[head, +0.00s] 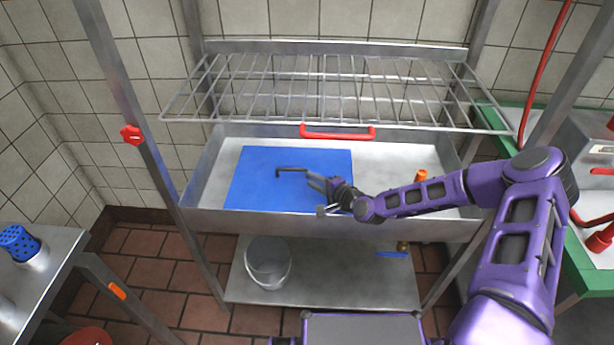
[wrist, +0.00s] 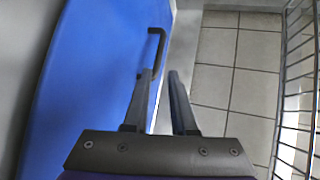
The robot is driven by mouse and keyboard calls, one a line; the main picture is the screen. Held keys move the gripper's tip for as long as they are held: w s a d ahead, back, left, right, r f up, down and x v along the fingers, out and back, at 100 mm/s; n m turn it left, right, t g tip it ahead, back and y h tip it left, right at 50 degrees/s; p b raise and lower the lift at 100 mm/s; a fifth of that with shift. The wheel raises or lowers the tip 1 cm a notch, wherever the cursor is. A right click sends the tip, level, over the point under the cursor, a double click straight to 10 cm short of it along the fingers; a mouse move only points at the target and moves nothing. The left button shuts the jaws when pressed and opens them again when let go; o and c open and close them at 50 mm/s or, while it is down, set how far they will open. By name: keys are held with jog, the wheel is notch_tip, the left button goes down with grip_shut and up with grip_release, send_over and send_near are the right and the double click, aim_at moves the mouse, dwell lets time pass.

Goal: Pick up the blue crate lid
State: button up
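The blue crate lid (head: 262,190) lies in the left part of a metal sink basin. It has a thin dark bar handle (head: 290,169) on its top. In the wrist view the lid (wrist: 92,65) fills the left side, with the handle (wrist: 158,42) just ahead of my fingertips. My gripper (head: 310,178) is over the lid, just right of the handle. In the wrist view my gripper (wrist: 160,72) is open, with a gap between the fingers. The handle's near part lines up with this gap and is partly hidden by the left finger. Contact cannot be told.
The sink basin (head: 395,160) has bare floor right of the lid, with an orange-topped item (head: 421,175) there. A wire rack (head: 330,90) with a red handle (head: 337,132) hangs above its back. A bucket (head: 267,262) stands on the lower shelf.

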aim_at(294, 170)
jog(key=b+x, duration=0.2)
jog(key=x, duration=0.3)
jog(key=b+x, duration=0.1)
jog(key=x, duration=0.5)
jog(key=shift+f+b, duration=0.25)
jog(key=shift+b, duration=0.15)
jog(key=shift+w+a, duration=0.2)
jog(key=shift+w, duration=0.15)
grip_shut()
dwell(0.6)
